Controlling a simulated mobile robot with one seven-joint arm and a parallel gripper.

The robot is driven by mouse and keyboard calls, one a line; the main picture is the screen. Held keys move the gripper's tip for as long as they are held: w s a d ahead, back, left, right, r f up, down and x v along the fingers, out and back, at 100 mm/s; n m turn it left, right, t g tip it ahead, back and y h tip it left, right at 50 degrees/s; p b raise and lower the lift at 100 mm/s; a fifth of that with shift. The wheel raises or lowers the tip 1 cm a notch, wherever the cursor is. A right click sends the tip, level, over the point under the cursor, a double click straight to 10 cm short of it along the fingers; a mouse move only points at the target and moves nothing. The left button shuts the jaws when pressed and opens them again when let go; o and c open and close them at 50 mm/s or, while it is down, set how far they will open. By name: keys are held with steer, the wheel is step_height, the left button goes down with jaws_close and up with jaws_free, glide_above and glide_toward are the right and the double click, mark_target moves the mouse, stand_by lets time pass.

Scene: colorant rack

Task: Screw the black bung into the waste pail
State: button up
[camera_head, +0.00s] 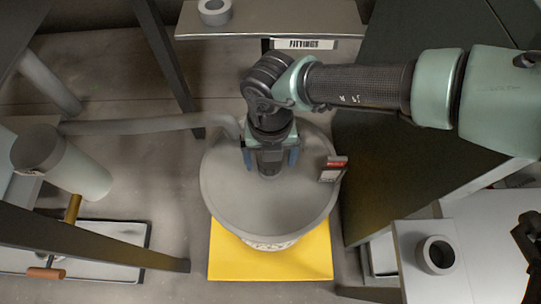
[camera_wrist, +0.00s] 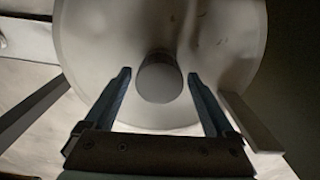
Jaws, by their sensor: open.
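The waste pail (camera_head: 235,205) is a wide, round grey vessel on a yellow mat (camera_head: 270,262). Its pale round top (camera_wrist: 230,45) fills much of the wrist view. My gripper (camera_head: 270,166) points down over the middle of the pail. In the wrist view, my gripper (camera_wrist: 158,74) is open, with one blue finger on each side of a short round stub (camera_wrist: 160,84). The stub has a grey end face and a darker side; I cannot tell if it is the black bung or part of the pail. The fingers hide its surroundings in the head view.
A grey hose (camera_head: 150,125) runs from the left to the pail. A red-and-white tag (camera_head: 333,170) sits at its right rim. A grey ring (camera_head: 437,256) is on the right table, another (camera_head: 214,12) on the FITTINGS shelf. A tray (camera_head: 115,232) lies at lower left.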

steer(key=n, duration=0.3)
steer(key=shift+r+n+p, duration=0.1)
steer(key=shift+n+p, duration=0.2)
steer(key=shift+p, duration=0.1)
steer(key=n+p, duration=0.1)
steer(key=n, duration=0.2)
steer(key=shift+n, duration=0.4)
steer(key=n+p, duration=0.1)
steer(key=n, duration=0.5)
steer(key=shift+w, duration=0.1)
steer(key=shift+c, duration=0.2)
steer(key=c, duration=1.3)
steer(key=m+p, duration=0.1)
steer(key=m, duration=1.2)
steer(key=shift+s+m, duration=0.2)
steer(key=shift+m, duration=0.1)
